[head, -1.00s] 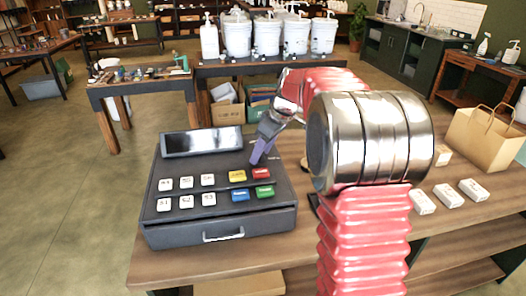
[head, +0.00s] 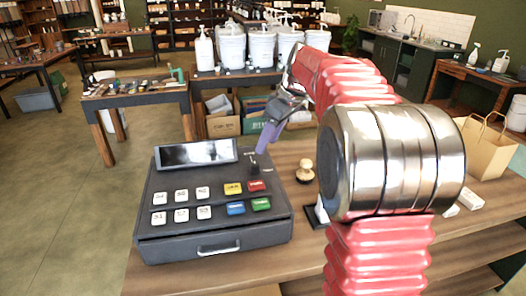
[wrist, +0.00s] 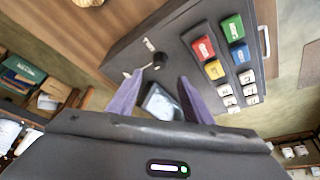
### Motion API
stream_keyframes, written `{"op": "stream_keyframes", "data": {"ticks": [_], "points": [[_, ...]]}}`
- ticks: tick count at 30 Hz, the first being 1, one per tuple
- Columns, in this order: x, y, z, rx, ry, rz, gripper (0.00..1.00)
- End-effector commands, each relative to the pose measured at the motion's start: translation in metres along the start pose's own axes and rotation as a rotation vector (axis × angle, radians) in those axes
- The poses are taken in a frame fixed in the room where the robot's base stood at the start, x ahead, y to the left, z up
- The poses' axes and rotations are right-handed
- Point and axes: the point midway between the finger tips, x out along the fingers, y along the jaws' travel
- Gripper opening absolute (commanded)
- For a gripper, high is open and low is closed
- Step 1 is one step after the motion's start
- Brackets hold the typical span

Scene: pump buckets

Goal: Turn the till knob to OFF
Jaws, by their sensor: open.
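The till (head: 215,228) is a dark grey box on the wooden counter, with a tilted screen (head: 196,153) and white and coloured keys. Its small dark knob (head: 253,161) is at the upper right of the panel, beside the screen. In the wrist view the knob (wrist: 158,61) shows just ahead of the gap between my fingers, with a pale mark near it. The label wording is too small to read. My gripper (head: 262,152) has purple fingers, open and empty, by the knob; whether they touch it I cannot tell. The fingers also show in the wrist view (wrist: 160,82).
The coloured keys (head: 247,195) lie close to the knob. A wooden stamp (head: 305,171) stands right of the till. A paper bag (head: 483,150) and white blocks (head: 470,201) are farther right, partly behind my arm. Bare counter lies between till and stamp.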

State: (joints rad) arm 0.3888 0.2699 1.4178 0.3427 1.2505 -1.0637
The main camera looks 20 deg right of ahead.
Motion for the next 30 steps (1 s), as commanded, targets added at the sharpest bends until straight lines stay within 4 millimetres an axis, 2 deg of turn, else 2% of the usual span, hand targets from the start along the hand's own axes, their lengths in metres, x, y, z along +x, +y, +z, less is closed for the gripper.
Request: {"op": "stream_keyframes", "data": {"ticks": [3,9,25,30], "points": [[-0.018,0.0,0.0,0.0,0.001,0.002,0.46],[-0.031,0.0,0.0,0.0,0.0,0.0,0.46],[-0.032,0.0,0.0,0.002,0.0,-0.001,0.46],[-0.032,0.002,-0.001,0.055,0.003,0.007,0.46]]}}
